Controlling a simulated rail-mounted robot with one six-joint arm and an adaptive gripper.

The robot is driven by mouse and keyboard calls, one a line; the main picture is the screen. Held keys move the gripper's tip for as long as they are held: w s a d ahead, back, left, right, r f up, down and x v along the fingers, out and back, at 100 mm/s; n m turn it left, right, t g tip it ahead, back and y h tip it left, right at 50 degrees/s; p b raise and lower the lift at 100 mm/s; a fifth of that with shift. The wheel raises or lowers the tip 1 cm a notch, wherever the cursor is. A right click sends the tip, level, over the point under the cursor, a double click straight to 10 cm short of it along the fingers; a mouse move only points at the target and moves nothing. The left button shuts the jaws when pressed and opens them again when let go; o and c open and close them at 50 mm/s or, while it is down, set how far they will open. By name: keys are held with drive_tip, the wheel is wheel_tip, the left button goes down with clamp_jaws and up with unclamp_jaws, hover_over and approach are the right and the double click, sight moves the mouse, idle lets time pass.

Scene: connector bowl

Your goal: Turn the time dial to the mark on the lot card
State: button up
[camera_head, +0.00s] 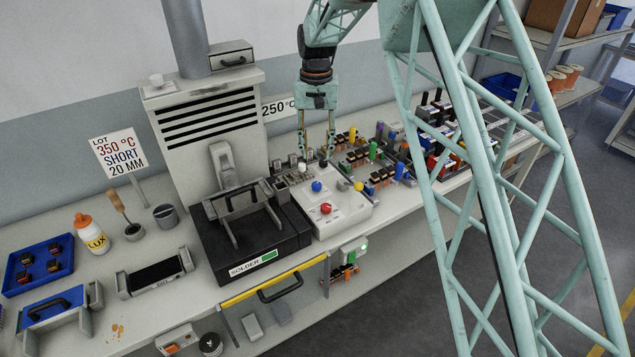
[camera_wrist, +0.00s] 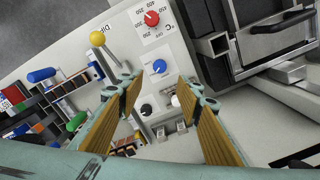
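The lot card (camera_head: 120,153) stands at the left in the head view and reads 350 °C, SHORT, 20 MM. The pale control box (camera_head: 348,211) carries a red dial (camera_head: 326,208), a blue dial (camera_head: 317,186) and smaller black and white knobs. In the wrist view the red dial (camera_wrist: 151,18) is ringed by temperature numbers; the blue dial (camera_wrist: 159,66), black knob (camera_wrist: 146,110) and white knob (camera_wrist: 175,101) lie nearer me. The marks around these are too small to read, so I cannot tell which is the time dial. My gripper (camera_wrist: 163,88) is open and empty above the box.
A yellow ball-topped lever (camera_wrist: 97,39) stands beside the red dial. The black solder bath (camera_head: 255,235) adjoins the box on the left. Several connectors and coloured parts crowd the bench to the right. A sign reading 250 °C (camera_head: 279,108) stands behind my gripper.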

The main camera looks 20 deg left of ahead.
sight(317, 184)
drive_tip(key=shift+f, duration=0.15)
drive_tip(key=shift+f+b, duration=0.45)
drive_tip(key=shift+f, duration=6.3)
drive_tip(key=c, duration=0.9)
drive_tip(key=shift+n, duration=0.5)
drive_tip(key=n, duration=1)
drive_tip(key=shift+n, duration=0.4)
